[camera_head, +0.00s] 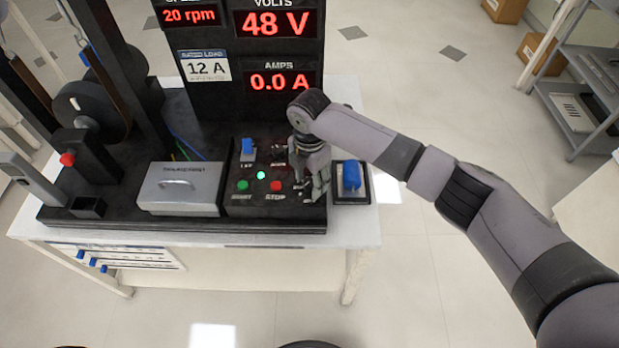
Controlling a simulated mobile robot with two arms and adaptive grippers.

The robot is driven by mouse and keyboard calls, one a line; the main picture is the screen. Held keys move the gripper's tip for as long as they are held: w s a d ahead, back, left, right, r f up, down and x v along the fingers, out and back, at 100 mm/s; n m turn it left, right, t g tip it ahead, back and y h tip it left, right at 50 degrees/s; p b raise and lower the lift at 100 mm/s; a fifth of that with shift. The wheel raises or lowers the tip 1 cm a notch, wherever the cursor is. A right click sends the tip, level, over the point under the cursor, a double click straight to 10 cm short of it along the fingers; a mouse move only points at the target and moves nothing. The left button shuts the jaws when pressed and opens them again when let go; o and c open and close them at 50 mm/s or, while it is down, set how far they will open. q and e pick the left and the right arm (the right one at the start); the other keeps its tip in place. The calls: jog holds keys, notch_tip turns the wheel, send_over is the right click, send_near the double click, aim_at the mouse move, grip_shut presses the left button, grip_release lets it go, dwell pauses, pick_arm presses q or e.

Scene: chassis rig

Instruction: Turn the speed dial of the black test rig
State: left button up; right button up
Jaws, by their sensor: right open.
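The black test rig (180,228) stands on a white table, with a control panel (240,200) at its front right. The panel carries a blue-topped control (248,147) at its upper left and a small dark control (278,153) to the right of it. Their labels are too small to read surely, so I cannot tell which is the speed dial. My right gripper (308,188) is open, pointing down over the panel's right side, and hides part of it. I cannot tell whether it touches anything. My left gripper is not in view.
Red displays read 20 rpm, 48 V (276,23) and 0.0 A. Green and red buttons (276,186) sit on the panel's lower part. A blue block (351,176) on a black base stands right of the gripper. A grey lidded box (180,187) lies left of the panel.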

aim_at(309, 182)
jog(key=shift+r, duration=0.1)
notch_tip(309, 182, up, 12)
dwell(0.4)
dwell(0.4)
